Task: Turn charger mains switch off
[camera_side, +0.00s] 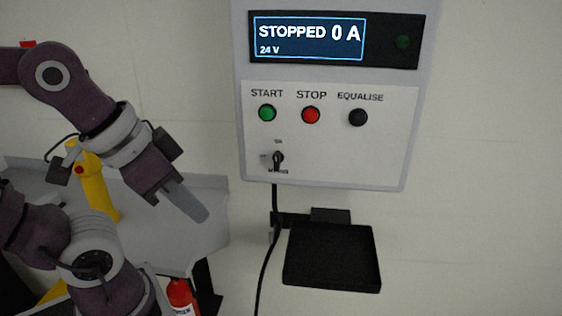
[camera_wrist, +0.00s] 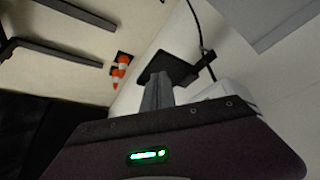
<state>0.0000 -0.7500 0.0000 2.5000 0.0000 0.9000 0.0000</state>
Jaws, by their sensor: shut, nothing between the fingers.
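The charger (camera_side: 330,150) is a grey box on the wall, with a display reading "STOPPED 0 A" and "24 V". Its mains switch (camera_side: 278,158) is a small dark lever at the lower left of the panel, below the green START button (camera_side: 267,113). The lever looks roughly upright; its small labels are too blurred to read surely. My gripper (camera_side: 202,214) is shut and empty, left of and below the switch, pointing down and right, apart from the charger. In the wrist view the shut fingers (camera_wrist: 157,94) show; the switch is not in that view.
A red STOP button (camera_side: 311,115) and a dark EQUALISE button (camera_side: 358,117) are right of START. A black cable (camera_side: 266,262) hangs below the charger, beside a black tray (camera_side: 332,256). A red extinguisher (camera_side: 180,296) stands low; orange-white cones (camera_wrist: 120,70) show in the wrist view.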

